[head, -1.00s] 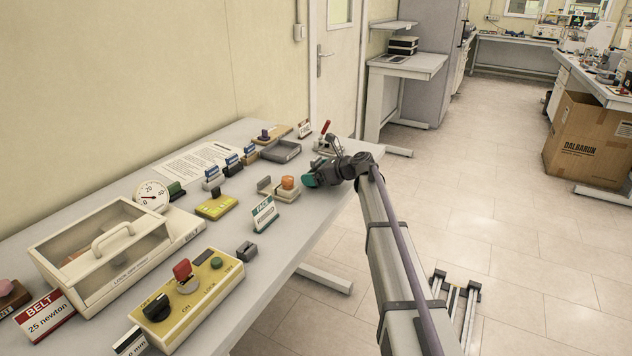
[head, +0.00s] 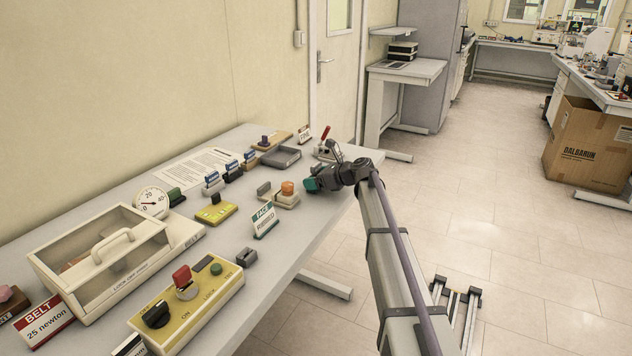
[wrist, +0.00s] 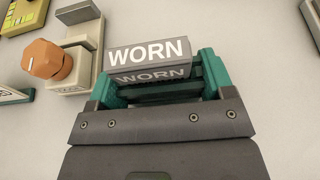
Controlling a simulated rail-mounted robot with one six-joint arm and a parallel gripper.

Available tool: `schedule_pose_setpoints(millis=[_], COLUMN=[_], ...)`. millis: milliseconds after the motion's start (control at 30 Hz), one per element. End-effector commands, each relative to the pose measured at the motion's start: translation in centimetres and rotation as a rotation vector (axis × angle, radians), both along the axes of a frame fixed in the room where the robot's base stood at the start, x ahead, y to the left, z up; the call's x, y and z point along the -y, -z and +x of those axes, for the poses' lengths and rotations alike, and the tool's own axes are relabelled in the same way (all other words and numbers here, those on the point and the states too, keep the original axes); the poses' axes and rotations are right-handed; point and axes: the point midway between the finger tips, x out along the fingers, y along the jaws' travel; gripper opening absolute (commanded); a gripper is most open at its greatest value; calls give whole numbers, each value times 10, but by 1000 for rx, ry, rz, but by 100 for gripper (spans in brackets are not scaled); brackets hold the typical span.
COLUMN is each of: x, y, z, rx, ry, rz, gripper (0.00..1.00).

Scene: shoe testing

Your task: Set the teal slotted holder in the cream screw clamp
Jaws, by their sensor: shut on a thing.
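My gripper (head: 322,180) is low near the bench's right edge, shut on the teal slotted holder (head: 311,184). In the wrist view the holder (wrist: 208,75) shows as teal ends beyond my dark gripper body, with dark slots between them. A grey piece lettered WORN (wrist: 148,52) shows at its far side; I cannot tell whether it is part of the holder. The cream screw clamp (head: 285,201) with an orange knob stands just left of my gripper. In the wrist view the clamp (wrist: 85,48) is at upper left, apart from the holder.
A red-handled toggle clamp (head: 325,150) is behind my gripper. The bench front edge is close below.

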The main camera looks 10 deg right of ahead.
Motion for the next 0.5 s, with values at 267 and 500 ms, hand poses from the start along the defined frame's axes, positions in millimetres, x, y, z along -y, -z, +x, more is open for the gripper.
schedule_pose_setpoints(millis=[267,500], x=[0,0], y=[-48,-100], z=[0,0], rx=[1,1], ry=[0,0], rz=[1,1], gripper=[42,42])
